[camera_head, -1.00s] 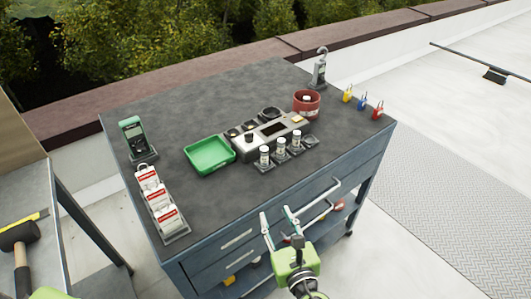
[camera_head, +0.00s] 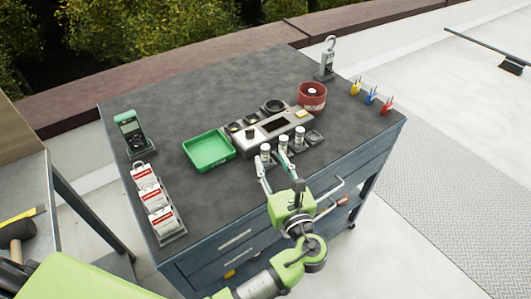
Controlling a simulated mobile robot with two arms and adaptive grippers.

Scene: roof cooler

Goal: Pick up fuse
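Three white fuses with dark caps stand in a row on the cart top: the left one (camera_head: 265,150), the middle one (camera_head: 283,142) and the right one (camera_head: 299,134). My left gripper (camera_head: 272,160) is open over the front edge of the cart. Its two fingertips are apart and point at the left and middle fuses, partly covering their lower parts. I cannot tell whether a fingertip touches a fuse. Nothing is seen held. My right gripper is not in view.
The dark cart top (camera_head: 225,92) also bears a grey device (camera_head: 270,128), a green tray (camera_head: 209,151), a red round container (camera_head: 312,96), a green meter (camera_head: 131,131), red-labelled white packs (camera_head: 153,197) and small coloured padlocks (camera_head: 371,96). The back left of the top is clear.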

